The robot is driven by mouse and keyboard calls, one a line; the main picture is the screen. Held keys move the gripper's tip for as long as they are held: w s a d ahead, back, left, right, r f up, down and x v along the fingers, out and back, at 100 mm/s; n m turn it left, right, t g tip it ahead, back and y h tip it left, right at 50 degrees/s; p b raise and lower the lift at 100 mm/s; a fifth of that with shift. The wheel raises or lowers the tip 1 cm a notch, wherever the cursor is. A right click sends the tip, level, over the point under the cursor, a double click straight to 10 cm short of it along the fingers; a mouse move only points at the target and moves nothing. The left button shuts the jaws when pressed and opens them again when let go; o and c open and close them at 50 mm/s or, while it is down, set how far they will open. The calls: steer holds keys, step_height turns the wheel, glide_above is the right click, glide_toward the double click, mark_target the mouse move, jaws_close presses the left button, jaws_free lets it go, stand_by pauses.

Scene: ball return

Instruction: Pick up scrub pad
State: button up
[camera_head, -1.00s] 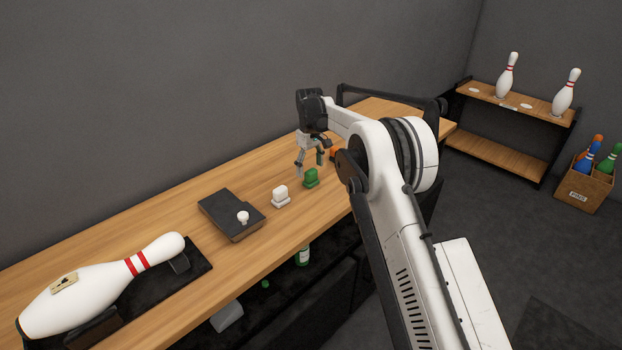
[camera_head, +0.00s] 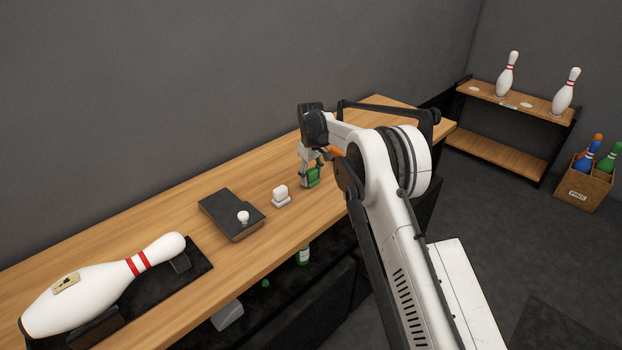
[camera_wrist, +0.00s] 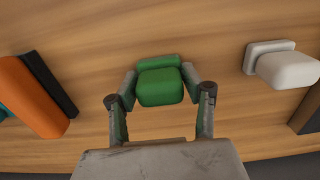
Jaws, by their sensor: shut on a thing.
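The green scrub pad (camera_head: 313,178) has a wide base and a raised block-like grip. It stands on the wooden counter (camera_head: 235,180), right of a similar white one. My gripper (camera_head: 310,172) is down at the green pad, with its fingers on either side of it. In the wrist view the green pad (camera_wrist: 160,83) sits between the two fingertips of my gripper (camera_wrist: 160,82), which is shut on it. The pad appears at counter height; I cannot tell whether it still touches the wood.
A white block-shaped piece (camera_head: 281,196) stands left of the pad, and it shows in the wrist view (camera_wrist: 285,67). An orange block (camera_wrist: 32,100) lies on the other side. A black box (camera_head: 228,213) and a large bowling pin (camera_head: 100,290) are further left.

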mark_target(310, 170)
steer(key=shift+r, duration=0.1)
steer(key=r, duration=0.4)
steer(key=shift+a+r+b, duration=0.1)
steer(key=shift+a+b, duration=0.1)
steer(key=shift+b, duration=0.15)
steer(key=s+a+r, duration=0.3)
steer(key=a+r, duration=0.3)
steer(key=a, duration=0.4)
steer(key=shift+s+a+r+b, duration=0.3)
steer(key=shift+s+a+b, duration=0.05)
steer(key=shift+b, duration=0.1)
